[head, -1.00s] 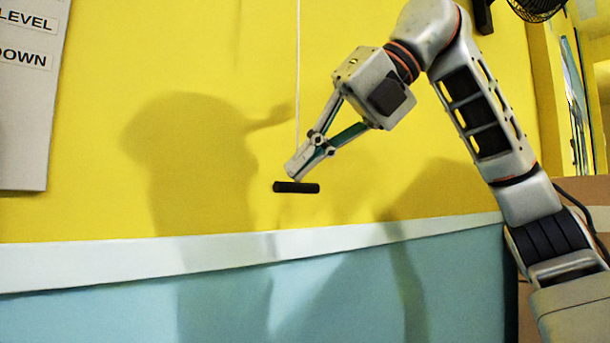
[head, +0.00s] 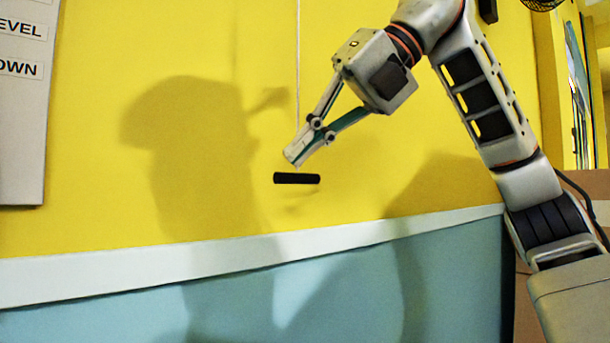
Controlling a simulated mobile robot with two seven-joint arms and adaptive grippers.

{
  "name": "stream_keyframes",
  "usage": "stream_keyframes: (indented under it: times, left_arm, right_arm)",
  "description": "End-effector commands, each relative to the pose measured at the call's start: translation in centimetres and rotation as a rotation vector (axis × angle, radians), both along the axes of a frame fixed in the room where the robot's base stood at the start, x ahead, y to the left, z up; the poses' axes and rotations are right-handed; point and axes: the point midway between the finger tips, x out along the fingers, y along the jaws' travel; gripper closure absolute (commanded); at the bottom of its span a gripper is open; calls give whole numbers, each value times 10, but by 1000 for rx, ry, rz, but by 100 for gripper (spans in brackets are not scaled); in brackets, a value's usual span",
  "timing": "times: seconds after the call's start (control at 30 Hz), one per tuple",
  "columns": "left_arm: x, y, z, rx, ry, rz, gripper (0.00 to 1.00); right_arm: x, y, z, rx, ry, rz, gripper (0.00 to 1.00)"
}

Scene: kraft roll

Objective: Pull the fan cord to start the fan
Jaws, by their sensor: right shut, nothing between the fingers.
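A thin pale cord (head: 298,60) hangs from above the picture in front of the yellow wall. A short black bar handle (head: 297,178) hangs level at its lower end. My right gripper (head: 293,157) is shut and empty. Its fingertips are just above the handle, with a small gap to it in the picture, and they cover the lowest stretch of the cord. I cannot tell whether the fingers touch the cord. Part of a dark fan cage (head: 543,4) shows at the top right edge; the rest is cut off. My left gripper is not in view.
A grey sign board (head: 22,120) with labels is on the wall at the left. A white rail (head: 130,272) crosses the wall above a blue lower part. A brown cardboard-like surface (head: 585,185) is at the right. Space left of the handle is clear.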

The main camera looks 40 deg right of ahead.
Motion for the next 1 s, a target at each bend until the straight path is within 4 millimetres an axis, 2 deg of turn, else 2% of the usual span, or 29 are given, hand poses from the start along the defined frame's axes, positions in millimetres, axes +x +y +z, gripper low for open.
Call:
stream_keyframes:
  times: [0.17, 0.7, 1.0]
  left_arm:
    - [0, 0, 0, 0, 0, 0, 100]
    - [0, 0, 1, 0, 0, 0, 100]
    - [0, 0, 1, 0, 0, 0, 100]
  right_arm:
    - [0, 0, 8, 2, -1, -1, 100]
    - [0, 0, 56, 2, -1, -1, 100]
    - [0, 0, 61, 0, -2, -1, 100]
